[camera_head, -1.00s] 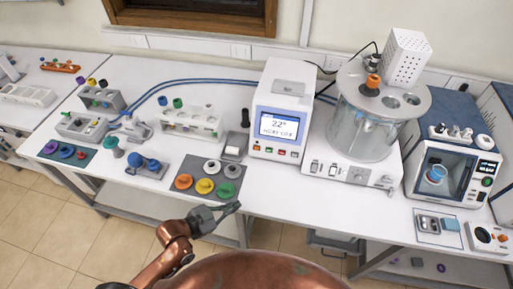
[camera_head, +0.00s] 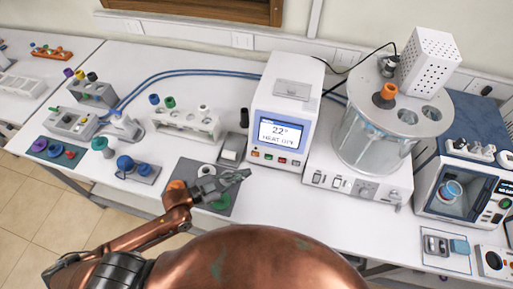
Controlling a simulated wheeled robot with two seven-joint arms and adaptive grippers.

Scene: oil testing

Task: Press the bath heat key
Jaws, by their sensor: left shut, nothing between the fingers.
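The white heating unit (camera_head: 288,95) stands at the back of the table, with a lit screen (camera_head: 280,132) that shows 22° and a line that appears to read HEAT OFF. Below the screen is a row of small coloured keys (camera_head: 275,159); their labels are too small to read. My left gripper (camera_head: 246,175) is shut and empty. Its tip points right, just in front of and below the left end of the key row, apart from it in the picture. The keys are not covered. My right gripper is not in view.
A glass bath (camera_head: 374,142) with a metal lid stands right of the unit. A white rack (camera_head: 185,124) and a small dark-topped box (camera_head: 231,148) stand left of the unit.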

